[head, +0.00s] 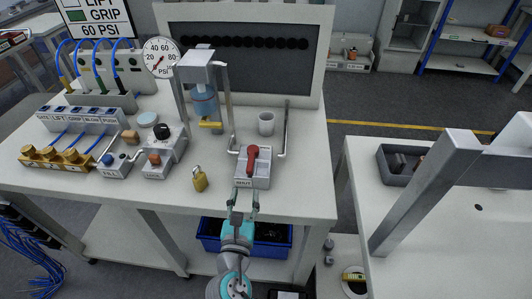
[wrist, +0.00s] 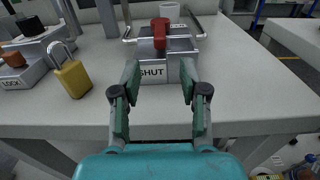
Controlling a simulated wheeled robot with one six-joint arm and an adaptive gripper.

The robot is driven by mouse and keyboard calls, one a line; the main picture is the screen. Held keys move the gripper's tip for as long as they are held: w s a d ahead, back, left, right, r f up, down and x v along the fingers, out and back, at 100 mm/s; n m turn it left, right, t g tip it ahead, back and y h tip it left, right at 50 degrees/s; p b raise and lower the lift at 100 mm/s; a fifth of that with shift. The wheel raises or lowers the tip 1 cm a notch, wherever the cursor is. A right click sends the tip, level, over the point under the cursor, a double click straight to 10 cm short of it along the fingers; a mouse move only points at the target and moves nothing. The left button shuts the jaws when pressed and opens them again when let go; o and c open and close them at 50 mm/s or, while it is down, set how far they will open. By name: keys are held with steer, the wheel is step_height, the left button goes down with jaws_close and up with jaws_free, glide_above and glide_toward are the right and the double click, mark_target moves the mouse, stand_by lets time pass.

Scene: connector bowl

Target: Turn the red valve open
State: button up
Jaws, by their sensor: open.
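The red valve handle (head: 252,160) sits on top of a grey block (head: 262,178) near the front edge of the workbench. The block's front label reads SHUT. In the wrist view the red handle (wrist: 160,32) points toward me, along the block, above the SHUT label (wrist: 152,72). My gripper (head: 243,194) is in front of the block, at its near side. In the wrist view my gripper (wrist: 160,85) has its two fingers apart, with nothing between them. The red handle lies beyond the fingertips, and I see no contact with it.
A yellow padlock (head: 200,180) stands left of the valve; a white cup (head: 266,123) is behind it. Bent metal pipes (head: 284,135) rise beside the block. A gauge (head: 161,57), a filter unit (head: 204,95) and brass fittings (head: 55,157) are farther left. Bench surface to the right is clear.

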mark_target(249, 171)
steer(key=shift+w+r, duration=0.3)
steer(key=shift+w, duration=0.3)
steer(key=w, duration=1)
steer(key=shift+w+d, duration=0.1)
steer(key=shift+d, duration=0.05)
steer(key=shift+c, duration=0.3)
jaws_close()
